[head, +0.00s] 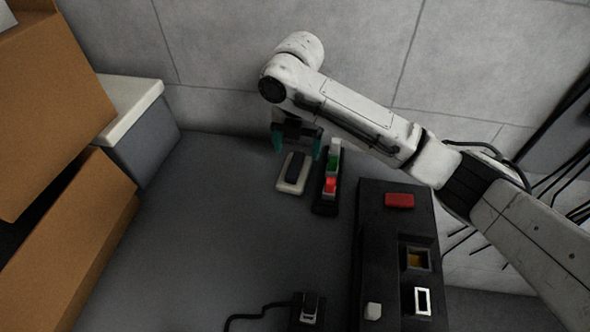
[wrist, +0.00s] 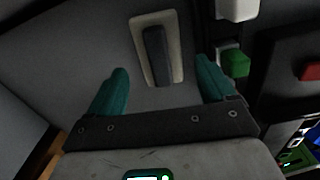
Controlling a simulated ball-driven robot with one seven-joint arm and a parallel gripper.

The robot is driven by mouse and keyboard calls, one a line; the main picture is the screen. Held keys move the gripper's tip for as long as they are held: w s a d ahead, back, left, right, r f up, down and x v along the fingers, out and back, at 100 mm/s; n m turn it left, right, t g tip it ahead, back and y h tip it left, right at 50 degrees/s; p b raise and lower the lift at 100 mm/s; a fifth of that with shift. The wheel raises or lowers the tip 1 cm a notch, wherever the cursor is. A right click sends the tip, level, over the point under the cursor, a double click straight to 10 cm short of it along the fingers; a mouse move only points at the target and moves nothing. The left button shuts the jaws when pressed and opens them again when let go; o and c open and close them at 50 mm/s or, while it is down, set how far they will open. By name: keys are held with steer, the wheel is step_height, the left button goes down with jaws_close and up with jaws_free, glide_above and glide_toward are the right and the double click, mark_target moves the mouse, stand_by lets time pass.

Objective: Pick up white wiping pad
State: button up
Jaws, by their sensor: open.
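The white wiping pad (head: 291,187) lies flat on the dark grey table, a pale rounded rectangle with a dark grip bar along its middle. In the wrist view the pad (wrist: 142,33) is just beyond and between my fingertips, with its dark bar pointing roughly along the fingers. My gripper (head: 297,142) has teal fingers and is open and empty. In the wrist view my gripper (wrist: 162,82) shows its two fingers wide apart, with nothing between them but the near end of the pad's bar. I cannot tell the exact height above the pad.
A dark holder with white, green (head: 333,161) and red (head: 329,187) blocks stands close right of the pad. A black panel (head: 373,262) with a red block (head: 399,200) is farther right. Orange-brown boxes (head: 62,250) and a grey bin (head: 147,137) stand left. The table's middle is clear.

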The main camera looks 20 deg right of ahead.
mark_target(296, 162)
steer(key=shift+a+f+p, duration=0.15)
steer(key=shift+f+p, duration=0.55)
steer(key=shift+f, duration=2.7)
steer(key=shift+c, duration=0.3)
steer(key=c, duration=0.8)
